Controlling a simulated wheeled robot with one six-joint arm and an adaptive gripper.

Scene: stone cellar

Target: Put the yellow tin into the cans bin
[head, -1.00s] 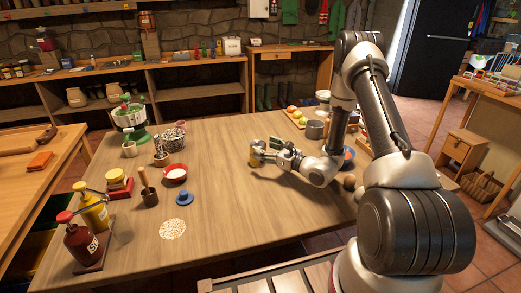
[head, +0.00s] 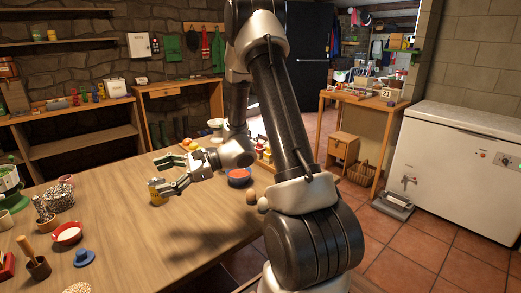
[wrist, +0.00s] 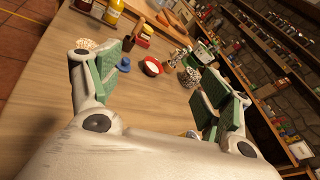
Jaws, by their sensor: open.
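The yellow tin (head: 155,193) stands on the wooden table (head: 150,232), partly covered by my gripper in the head view. My gripper (head: 158,174) is open, with nothing held between its fingers. It is at the tin, seemingly just above and to the right; the exact gap cannot be told. In the wrist view the green-padded fingers (wrist: 168,68) are spread wide with open table between them. The tin is not clearly seen there. I cannot make out a cans bin in either current view.
A red bowl (head: 67,233), a blue lidded piece (head: 83,257) and a mortar (head: 38,267) stand left on the table. A blue bowl (head: 238,178) and eggs (head: 251,196) lie right, near my arm. A white freezer (head: 460,170) stands at the right. The table's middle is clear.

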